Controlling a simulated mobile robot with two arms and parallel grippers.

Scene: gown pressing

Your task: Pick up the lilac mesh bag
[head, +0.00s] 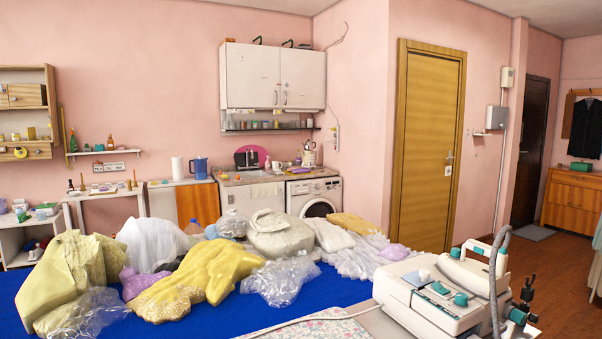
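Two lilac items lie among the garments on the blue-covered table (240,313). One lilac piece (140,283) is at the left, crumpled between a pale green garment (66,265) and a yellow gown (205,275); it is partly covered by them. A smaller rounded lilac bundle (395,252) lies at the right end of the pile, on white ruffled fabric (352,262) behind the iron station. I cannot tell from this distance which of them is the mesh bag. Neither of my grippers shows in the head view.
A pressing iron station (430,295) with a hose stands at the right front, close to the right lilac bundle. Clear plastic bags (280,280) and white garments (155,243) crowd the table. Bare blue cloth shows along the front. A washing machine (314,197) stands behind.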

